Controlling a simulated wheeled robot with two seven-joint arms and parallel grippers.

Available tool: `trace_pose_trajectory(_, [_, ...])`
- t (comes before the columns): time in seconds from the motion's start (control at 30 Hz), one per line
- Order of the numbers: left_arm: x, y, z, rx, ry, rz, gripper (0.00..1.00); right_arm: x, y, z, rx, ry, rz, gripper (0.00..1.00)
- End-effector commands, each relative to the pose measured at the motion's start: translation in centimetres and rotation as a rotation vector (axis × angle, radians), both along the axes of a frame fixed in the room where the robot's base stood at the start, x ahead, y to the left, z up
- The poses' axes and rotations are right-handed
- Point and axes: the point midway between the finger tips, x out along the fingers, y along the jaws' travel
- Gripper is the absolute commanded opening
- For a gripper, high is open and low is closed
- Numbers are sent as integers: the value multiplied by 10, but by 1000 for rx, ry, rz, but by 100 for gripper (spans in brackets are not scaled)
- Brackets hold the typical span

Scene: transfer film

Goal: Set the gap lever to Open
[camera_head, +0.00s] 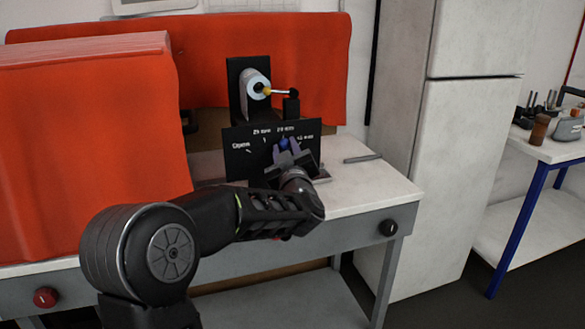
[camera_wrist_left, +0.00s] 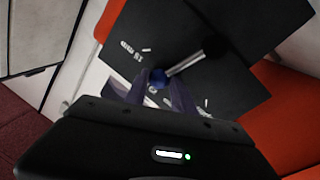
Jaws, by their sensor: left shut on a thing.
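The gap lever has a blue knob (camera_head: 284,142) in front of a black panel (camera_head: 236,162) with white scale labels. The leftmost label looks like Open; several labels further right read in mm. In the left wrist view the lever's metal rod (camera_wrist_left: 186,63) runs from a dark pivot to the blue knob (camera_wrist_left: 157,76). The knob is toward the right part of the scale, away from the leftmost label. My left gripper (camera_head: 286,150) reaches in from the front and is shut on the knob; its fingers also show in the left wrist view (camera_wrist_left: 156,88). My right gripper is not in view.
A roll (camera_head: 257,84) on a black bracket stands behind the panel. Red-orange covered blocks (camera_head: 90,150) fill the left and back of the white table (camera_head: 375,190). A flat grey piece (camera_head: 362,158) lies right of the panel. A white cabinet (camera_head: 440,170) stands to the right.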

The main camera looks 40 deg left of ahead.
Motion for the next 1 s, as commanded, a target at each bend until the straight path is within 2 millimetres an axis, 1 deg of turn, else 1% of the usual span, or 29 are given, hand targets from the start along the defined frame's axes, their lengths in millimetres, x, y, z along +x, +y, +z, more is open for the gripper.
trace_pose_trajectory(0.03, [-1,-3,-13,-33,-34,-11,0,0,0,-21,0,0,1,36])
trace_pose_trajectory(0.3, [-18,9,-11,-180,-243,-11,0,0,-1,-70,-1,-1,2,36])
trace_pose_trajectory(0.7, [-41,26,-17,-396,-556,-13,0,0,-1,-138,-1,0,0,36])
trace_pose_trajectory(0.9, [-51,33,-22,-499,-701,-13,0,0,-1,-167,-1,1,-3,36])
trace_pose_trajectory(1.0, [-54,35,-24,-540,-761,-14,0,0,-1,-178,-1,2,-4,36])
